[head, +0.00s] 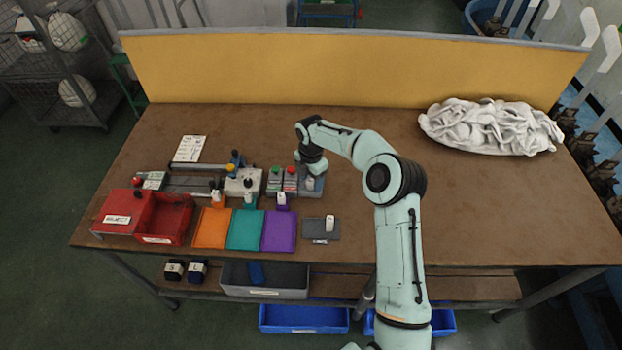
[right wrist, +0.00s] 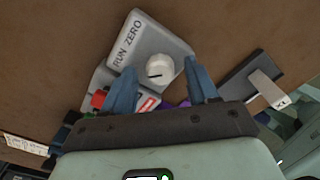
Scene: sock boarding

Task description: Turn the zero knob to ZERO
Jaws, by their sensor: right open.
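The zero knob (right wrist: 159,69) is a round white knob with a short dark line on it. It sits on a grey box (right wrist: 165,38) marked RUN and ZERO; the line's exact aim towards either word is hard to tell. My right gripper (right wrist: 160,66) is open, with one blue finger on each side of the knob; whether they touch it is unclear. In the head view my right gripper (head: 311,168) is over the grey box (head: 318,187) and partly hides it. My left gripper is not in view.
Beside the grey box stand units with red and green buttons (head: 290,171). A dark pad with a white tag (head: 318,228) lies in front, near orange, teal and purple mats (head: 279,232). A red bin (head: 164,217) is left. White socks (head: 490,126) lie back right. The table's right middle is clear.

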